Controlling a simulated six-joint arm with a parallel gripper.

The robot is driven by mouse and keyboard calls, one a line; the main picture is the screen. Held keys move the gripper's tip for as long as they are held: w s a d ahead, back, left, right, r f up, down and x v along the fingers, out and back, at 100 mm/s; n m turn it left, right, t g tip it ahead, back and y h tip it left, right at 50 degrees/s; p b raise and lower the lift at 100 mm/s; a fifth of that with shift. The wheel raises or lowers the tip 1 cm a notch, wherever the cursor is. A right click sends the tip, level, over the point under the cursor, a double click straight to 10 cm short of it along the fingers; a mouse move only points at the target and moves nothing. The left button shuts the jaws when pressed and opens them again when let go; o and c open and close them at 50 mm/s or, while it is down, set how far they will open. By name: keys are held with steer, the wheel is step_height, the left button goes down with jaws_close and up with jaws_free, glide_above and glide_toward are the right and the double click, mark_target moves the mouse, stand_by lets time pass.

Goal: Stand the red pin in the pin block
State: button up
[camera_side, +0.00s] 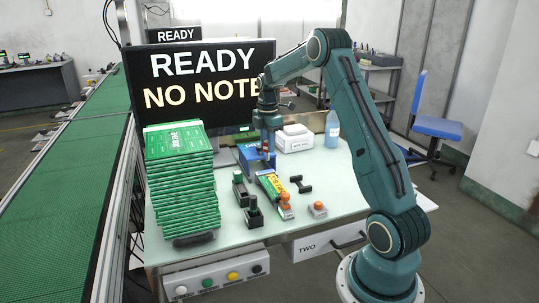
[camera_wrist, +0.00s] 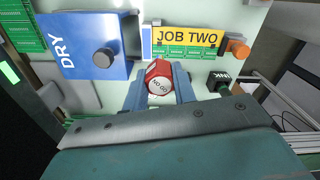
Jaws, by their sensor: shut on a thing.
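My gripper (camera_wrist: 160,84) is shut on a red many-sided pin (camera_wrist: 158,73) whose pale end reads "NO GO" in the wrist view. One blue-grey finger lies on each side of it. In the side view my gripper (camera_side: 267,146) points down over the rear middle of the table, beside the blue DRY box. The pin's lower end is hidden, so I cannot tell whether it touches anything. I cannot surely pick out the pin block; a dark block with a green top (camera_side: 240,188) stands left of my gripper in the side view.
The blue DRY box (camera_wrist: 84,70) has a black knob. A JOB TWO board (camera_wrist: 188,40), an orange-topped piece (camera_wrist: 238,49) and a black INK piece (camera_wrist: 217,82) lie near. A tall stack of green boards (camera_side: 182,185) stands at left, a blue bottle (camera_side: 332,130) at back right.

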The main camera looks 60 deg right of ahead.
steer(key=w+a+f, duration=0.2)
steer(key=a, duration=1)
steer(key=shift+w, duration=0.4)
steer(key=shift+f, duration=0.35)
steer(key=shift+f, duration=3.65)
steer(key=o, duration=1.1)
steer(key=shift+c, duration=0.2)
steer(key=shift+r, duration=0.1)
